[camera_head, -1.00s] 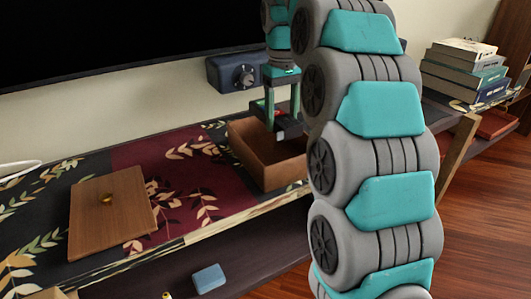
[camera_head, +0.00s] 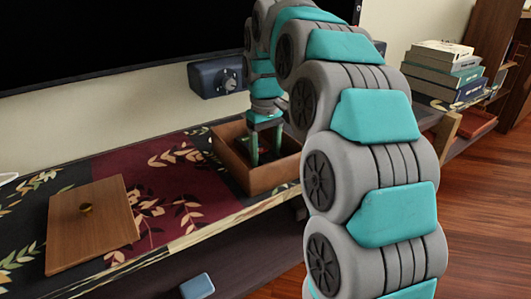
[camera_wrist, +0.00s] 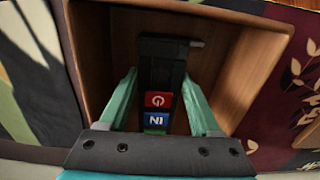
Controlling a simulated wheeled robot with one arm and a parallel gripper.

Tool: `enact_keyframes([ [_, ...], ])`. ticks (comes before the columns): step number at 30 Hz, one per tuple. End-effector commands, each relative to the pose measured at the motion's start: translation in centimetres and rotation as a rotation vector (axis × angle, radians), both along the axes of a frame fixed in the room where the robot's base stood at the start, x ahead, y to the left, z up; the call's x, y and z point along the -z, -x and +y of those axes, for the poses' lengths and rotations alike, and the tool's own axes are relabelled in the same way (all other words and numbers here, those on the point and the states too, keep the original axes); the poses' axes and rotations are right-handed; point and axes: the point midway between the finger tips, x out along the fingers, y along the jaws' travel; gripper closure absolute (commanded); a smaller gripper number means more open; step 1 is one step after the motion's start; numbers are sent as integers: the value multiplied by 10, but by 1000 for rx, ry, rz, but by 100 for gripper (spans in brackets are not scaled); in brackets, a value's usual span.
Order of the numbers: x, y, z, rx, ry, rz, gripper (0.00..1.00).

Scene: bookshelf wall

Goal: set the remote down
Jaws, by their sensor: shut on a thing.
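The remote (camera_wrist: 161,75) is black with a red power button and a blue button. In the wrist view it lies between the two teal fingers of my gripper (camera_wrist: 160,100), which is shut on it. In the head view my gripper (camera_head: 264,158) is down inside the open wooden box (camera_head: 270,181) on the patterned shelf top. The remote is inside the box walls in the wrist view; whether it touches the box floor I cannot tell. In the head view the remote is mostly hidden by the fingers and the box wall.
A wooden lid (camera_head: 92,226) with a brass knob lies on the shelf top left of the box. A dark blue safe-like box (camera_head: 217,77) is behind. A small blue block (camera_head: 197,287) is lower down. Stacked books (camera_head: 440,70) stand at the right.

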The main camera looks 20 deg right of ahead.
Motion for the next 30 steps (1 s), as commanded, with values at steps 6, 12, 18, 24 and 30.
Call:
enact_keyframes([
  [6, 0, -1, 0, 0, 0, -2, 100],
  [12, 2, -1, 0, 0, 0, -2, 27],
  [18, 2, -1, 0, 0, 0, -2, 6],
  [24, 2, -1, 0, 0, 0, -2, 6],
  [30, -13, 2, 1, 0, 0, -5, 6],
])
